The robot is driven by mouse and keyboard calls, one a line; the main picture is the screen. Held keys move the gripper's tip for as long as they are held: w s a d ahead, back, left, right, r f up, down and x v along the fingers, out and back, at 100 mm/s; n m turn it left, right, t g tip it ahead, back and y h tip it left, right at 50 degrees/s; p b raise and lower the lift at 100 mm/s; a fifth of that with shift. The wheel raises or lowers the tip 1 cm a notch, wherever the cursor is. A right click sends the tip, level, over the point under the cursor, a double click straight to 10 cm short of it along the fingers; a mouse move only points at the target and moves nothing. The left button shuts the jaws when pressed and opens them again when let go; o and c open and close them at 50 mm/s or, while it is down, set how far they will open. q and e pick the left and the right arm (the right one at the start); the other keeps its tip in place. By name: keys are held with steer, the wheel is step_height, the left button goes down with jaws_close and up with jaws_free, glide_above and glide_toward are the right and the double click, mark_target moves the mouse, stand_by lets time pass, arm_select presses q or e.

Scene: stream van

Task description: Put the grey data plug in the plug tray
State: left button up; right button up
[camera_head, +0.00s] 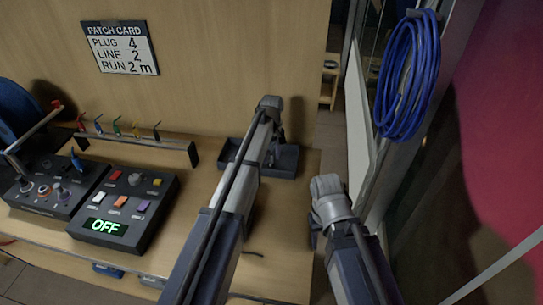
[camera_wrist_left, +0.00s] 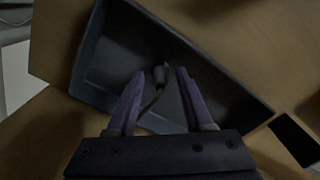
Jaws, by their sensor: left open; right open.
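The dark plug tray (camera_head: 287,161) sits on the wooden worktop at the back right. It fills much of the left wrist view (camera_wrist_left: 100,60). My left gripper (camera_head: 273,152) is over the tray, and its two purple fingers (camera_wrist_left: 160,73) are open. A small dark grey plug (camera_wrist_left: 158,76) with a thin cable shows between the fingers, against the inside of the tray. Whether it touches the tray floor I cannot tell. In the head view my left arm hides it. My right gripper (camera_head: 316,232) is beyond the worktop's right edge, its fingers mostly hidden.
A control box (camera_head: 125,205) reading OFF and a second knobbed box (camera_head: 48,187) stand at left. Behind them is a rack (camera_head: 140,142) with several coloured plugs. A patch card (camera_head: 120,48) is on the back wall. A blue cable coil (camera_head: 408,80) hangs at right.

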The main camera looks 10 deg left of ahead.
mark_target(272, 156)
arm_select(q)
step_height(272, 156, up, 12)
steer(key=p, duration=1.2)
steer(key=s+d+m, duration=0.3)
steer(key=s+m, duration=0.1)
steer(key=s, duration=0.6)
steer(key=s+d+m, duration=0.2)
steer(key=s+m, duration=0.1)
steer(key=s, duration=0.8)
steer(key=s+d+m+y, duration=0.1)
steer(key=s+d+m, duration=0.2)
steer(key=s, duration=0.7)
steer(key=shift+s+d+m, duration=0.2)
steer(key=shift+d+m, duration=0.15)
steer(key=shift+m, duration=0.45)
steer(key=shift+r, duration=0.1)
